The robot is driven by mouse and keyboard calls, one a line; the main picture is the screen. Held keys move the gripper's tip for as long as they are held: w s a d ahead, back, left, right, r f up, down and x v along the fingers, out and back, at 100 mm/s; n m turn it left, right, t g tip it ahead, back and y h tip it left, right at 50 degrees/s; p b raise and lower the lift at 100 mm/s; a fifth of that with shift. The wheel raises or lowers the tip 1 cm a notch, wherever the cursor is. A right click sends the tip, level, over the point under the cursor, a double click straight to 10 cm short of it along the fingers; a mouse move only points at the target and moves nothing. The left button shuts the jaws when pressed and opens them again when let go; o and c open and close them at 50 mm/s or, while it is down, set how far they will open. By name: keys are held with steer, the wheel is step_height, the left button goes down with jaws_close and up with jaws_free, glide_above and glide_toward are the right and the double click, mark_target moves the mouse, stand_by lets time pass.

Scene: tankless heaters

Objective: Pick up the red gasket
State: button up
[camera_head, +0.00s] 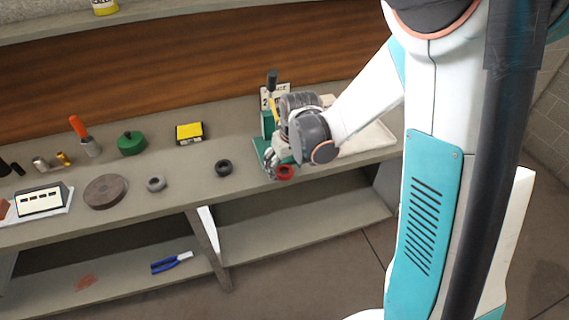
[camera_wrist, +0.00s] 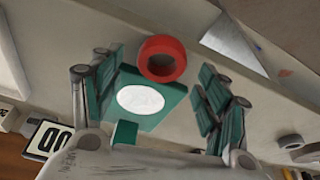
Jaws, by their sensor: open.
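The red gasket (camera_head: 285,172) is a short, thick ring at the front edge of the workbench, just below my gripper (camera_head: 277,162) in the head view. In the wrist view the red gasket (camera_wrist: 163,45) lies flat with its hole visible, at the far edge of a green plate (camera_wrist: 165,103) with a white oval. My gripper (camera_wrist: 158,72) is open, with its green-padded fingers spread to the left and right of the gasket. The gasket shows between the fingertips; I cannot tell whether they touch it.
A green device (camera_head: 267,122) with an upright lever stands right behind my gripper. A black ring (camera_head: 223,168) and a grey ring (camera_head: 156,184) lie to the left along the bench. A pale tray (camera_head: 372,140) is to the right. Blue-handled pliers (camera_head: 171,263) lie on the lower shelf.

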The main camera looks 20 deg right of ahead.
steer(key=v, duration=1.2)
steer(key=shift+s+a, duration=0.1)
